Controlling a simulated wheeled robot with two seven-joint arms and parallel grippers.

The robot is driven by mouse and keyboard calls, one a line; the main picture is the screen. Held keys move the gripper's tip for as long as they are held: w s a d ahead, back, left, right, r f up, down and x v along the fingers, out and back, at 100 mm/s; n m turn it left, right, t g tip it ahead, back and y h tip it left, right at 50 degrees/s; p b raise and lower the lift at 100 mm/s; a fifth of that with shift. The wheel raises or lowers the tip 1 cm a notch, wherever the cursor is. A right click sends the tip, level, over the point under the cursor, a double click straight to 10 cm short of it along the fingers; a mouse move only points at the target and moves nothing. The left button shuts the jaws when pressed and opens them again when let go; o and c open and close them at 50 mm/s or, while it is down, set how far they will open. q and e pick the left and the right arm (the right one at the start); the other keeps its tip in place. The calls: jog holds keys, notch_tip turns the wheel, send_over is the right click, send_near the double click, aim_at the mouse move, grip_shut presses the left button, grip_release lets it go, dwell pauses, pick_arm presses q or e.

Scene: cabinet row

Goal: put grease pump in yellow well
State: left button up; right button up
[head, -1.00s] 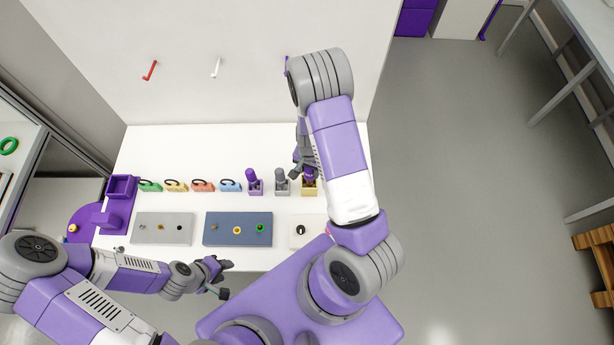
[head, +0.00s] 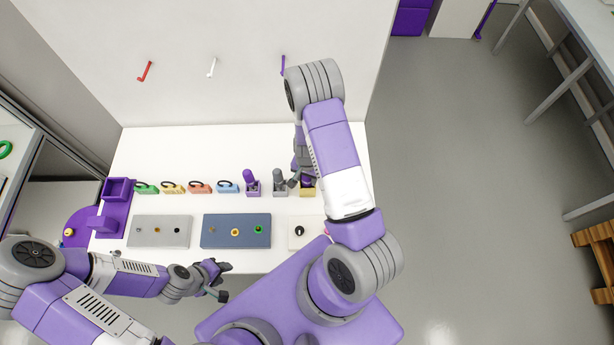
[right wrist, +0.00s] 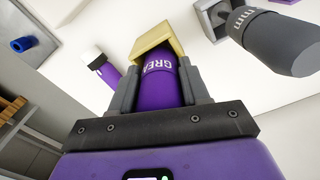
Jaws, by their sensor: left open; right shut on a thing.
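The purple grease pump (right wrist: 162,82), with the letters "GREA" on it, is between the fingers of my right gripper (right wrist: 160,92), which is shut on it. Its far end is at the mouth of the yellow well (right wrist: 152,42) and partly hidden by the well's wall; I cannot tell how deep it sits. In the head view the yellow well (head: 308,191) stands at the right end of the row, with my right gripper (head: 300,180) just above it, partly hidden by my arm. My left gripper (head: 224,280) is open and empty in front of the table.
A grey bottle (head: 279,178) in a grey well stands just left of the yellow well. A purple bottle (head: 249,177) in a purple well stands beyond it. Several coloured padlock-like blocks continue leftward. A grey panel (head: 160,239) and blue panel (head: 236,243) lie in front.

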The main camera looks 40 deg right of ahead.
jog(key=shift+f, duration=0.2)
jog(key=o, duration=1)
jog(key=shift+r+p, duration=0.45)
jog(key=shift+r, duration=0.1)
notch_tip(320, 180, up, 12)
jog(key=shift+r+p, duration=0.1)
jog(key=shift+p, duration=0.5)
jog(key=s+a+f+n+y, duration=0.1)
jog(key=s+a+f+n, duration=0.2)
jog(key=a, duration=0.3)
jog(key=s+a+f+n+y, duration=0.1)
jog(key=s+a+f+n, duration=0.2)
jog(key=a, duration=0.4)
jog(key=s+a+f+n+y, duration=0.2)
jog(key=s+a+f, duration=0.1)
jog(key=a, duration=0.4)
jog(key=shift+s+a+f+n+t, duration=0.1)
jog(key=shift+s+f+n+t, duration=0.1)
jog(key=shift+s, duration=0.15)
jog(key=shift+s+a+f+n+t, duration=0.1)
jog(key=shift+s+n, duration=0.1)
jog(key=shift+s, duration=0.1)
jog(key=shift+d, duration=0.1)
